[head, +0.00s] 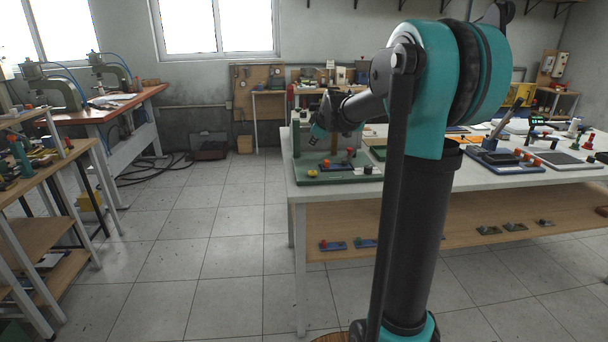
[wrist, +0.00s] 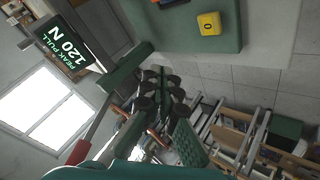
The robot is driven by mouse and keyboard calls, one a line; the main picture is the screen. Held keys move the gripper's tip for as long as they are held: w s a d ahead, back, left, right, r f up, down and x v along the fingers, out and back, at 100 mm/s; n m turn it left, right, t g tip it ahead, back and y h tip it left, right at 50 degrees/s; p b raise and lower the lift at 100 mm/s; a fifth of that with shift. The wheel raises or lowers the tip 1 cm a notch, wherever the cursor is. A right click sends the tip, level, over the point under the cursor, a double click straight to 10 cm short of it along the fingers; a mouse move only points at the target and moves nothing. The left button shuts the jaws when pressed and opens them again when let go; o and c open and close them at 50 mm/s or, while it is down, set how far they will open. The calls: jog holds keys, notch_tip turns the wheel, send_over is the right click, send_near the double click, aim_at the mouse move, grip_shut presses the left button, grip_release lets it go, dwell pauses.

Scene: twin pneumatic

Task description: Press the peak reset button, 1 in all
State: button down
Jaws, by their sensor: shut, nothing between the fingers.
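A yellow button marked 0 (wrist: 209,23), which looks like the peak reset button, sits on a green base plate (wrist: 228,44) at the top of the wrist view. In the head view the yellow button (head: 313,171) is near the front left corner of the green base (head: 340,178). A black display (wrist: 65,42) reads "PEAK PULL 120 N". My gripper (wrist: 160,75) is shut and empty, apart from the button, below and left of it in the wrist view. In the head view my gripper (head: 318,131) is above the base, partly hidden by its own arm links.
The white table (head: 300,200) carries the green base near its left end. More devices with red buttons stand farther right on it (head: 530,158). Stools and shelves (wrist: 250,130) show beyond the table edge. The tiled floor (head: 220,230) to the left is clear.

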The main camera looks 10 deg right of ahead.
aim_at(313, 173)
dwell(0.3)
jog(key=shift+f, duration=4.4)
jog(key=shift+f, duration=0.1)
jog(key=shift+f, duration=0.3)
jog(key=shift+f, duration=0.5)
jog(key=shift+r, duration=0.9)
jog(key=shift+r, duration=0.1)
jog(key=shift+r, duration=2.45)
